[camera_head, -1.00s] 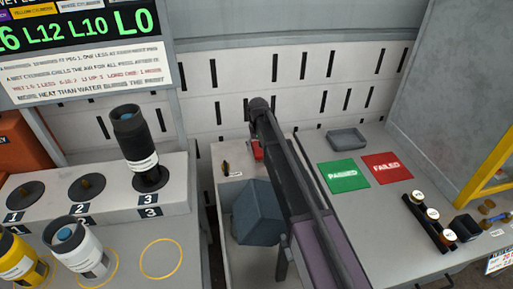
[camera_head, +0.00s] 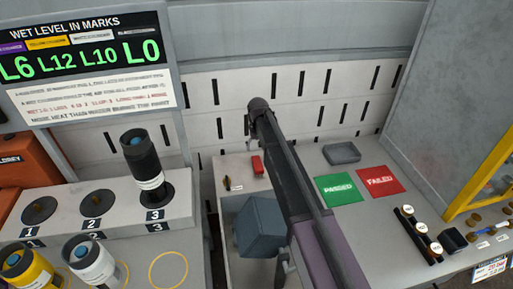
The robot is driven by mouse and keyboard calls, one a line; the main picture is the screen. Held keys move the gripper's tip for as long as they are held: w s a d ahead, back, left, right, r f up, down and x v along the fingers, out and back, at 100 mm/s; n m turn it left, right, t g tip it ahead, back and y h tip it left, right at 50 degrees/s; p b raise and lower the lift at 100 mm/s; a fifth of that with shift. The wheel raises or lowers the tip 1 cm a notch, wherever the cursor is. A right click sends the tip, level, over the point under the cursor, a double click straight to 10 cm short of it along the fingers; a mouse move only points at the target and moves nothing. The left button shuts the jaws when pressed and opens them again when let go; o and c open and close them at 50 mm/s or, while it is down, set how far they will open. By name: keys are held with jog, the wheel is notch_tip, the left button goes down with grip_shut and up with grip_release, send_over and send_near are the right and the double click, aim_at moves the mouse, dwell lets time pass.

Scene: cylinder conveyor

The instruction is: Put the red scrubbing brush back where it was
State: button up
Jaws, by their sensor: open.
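The red scrubbing brush (camera_head: 257,165) is a small red block. It lies on the pale surface at the back of the middle bench (camera_head: 236,204), just left of my arm. My arm reaches up the middle of the picture, and its far end stands above and behind the brush. Only a small part of my gripper (camera_head: 248,126) shows there, open and apart from the brush. The fingertips are hard to make out.
A blue-grey box (camera_head: 260,227) is in front of the brush. Left is a stand with a black cylinder (camera_head: 144,165) on spot 3. Right are a green PASSED mat (camera_head: 341,189), a red FAILED mat (camera_head: 380,181) and a grey tray (camera_head: 341,153).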

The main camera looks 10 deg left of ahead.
jog(key=shift+r+p, duration=0.65)
jog(key=shift+r, duration=0.3)
jog(key=shift+d, duration=0.1)
jog(key=s+d+m, duration=0.1)
jog(key=s+d, duration=0.7)
jog(key=d, duration=0.4)
jog(key=s+d+m, duration=0.2)
jog(key=s+d, duration=0.6)
jog(key=d, duration=0.4)
jog(key=s+d+m, duration=0.2)
jog(key=s+d, duration=0.6)
jog(key=d, duration=0.5)
